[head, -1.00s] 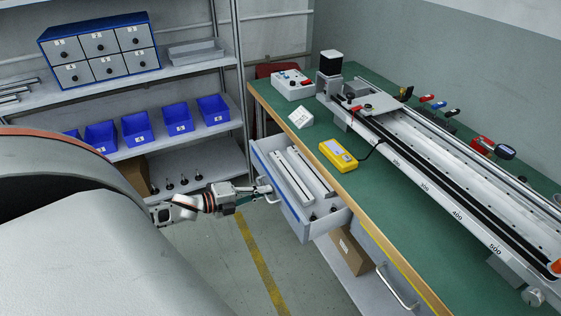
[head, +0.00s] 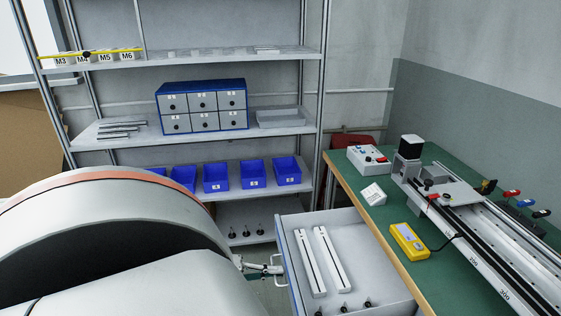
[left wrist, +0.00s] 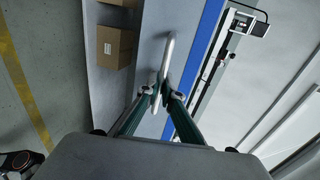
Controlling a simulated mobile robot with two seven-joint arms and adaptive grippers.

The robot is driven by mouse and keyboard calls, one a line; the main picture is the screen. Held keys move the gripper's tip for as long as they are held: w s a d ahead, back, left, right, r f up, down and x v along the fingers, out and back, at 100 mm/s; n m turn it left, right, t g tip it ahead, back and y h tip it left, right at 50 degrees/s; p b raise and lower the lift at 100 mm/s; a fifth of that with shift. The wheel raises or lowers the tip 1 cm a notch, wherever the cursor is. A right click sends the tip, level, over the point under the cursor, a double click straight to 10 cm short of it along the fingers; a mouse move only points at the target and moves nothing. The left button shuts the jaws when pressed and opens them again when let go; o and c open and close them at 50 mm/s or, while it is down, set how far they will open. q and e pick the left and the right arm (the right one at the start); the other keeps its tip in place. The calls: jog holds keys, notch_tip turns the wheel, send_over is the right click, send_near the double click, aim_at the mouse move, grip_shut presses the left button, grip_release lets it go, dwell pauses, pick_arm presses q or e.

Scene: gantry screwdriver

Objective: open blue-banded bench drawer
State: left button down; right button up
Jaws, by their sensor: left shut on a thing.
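The blue-banded drawer (head: 283,250) stands open, pulled out from the bench's left side. Inside it lie two pale slotted bars (head: 308,262) and several small black-knobbed parts (head: 345,307). My left gripper (head: 277,269) is at the drawer's front, partly hidden behind my arm. In the left wrist view its fingers (left wrist: 160,93) are closed on the drawer's metal bar handle (left wrist: 168,55), beside the blue band (left wrist: 205,42). My right gripper is not in view.
The green-topped bench (head: 375,212) carries a yellow meter (head: 408,241), a control box (head: 368,159) and a long rail gantry (head: 470,232). A shelf rack (head: 285,128) with blue bins stands behind. A cardboard box (left wrist: 115,47) sits below the drawer.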

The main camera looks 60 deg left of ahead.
pick_arm(q)
jog(key=c, duration=2.5)
grip_release()
jog(key=v, duration=1.2)
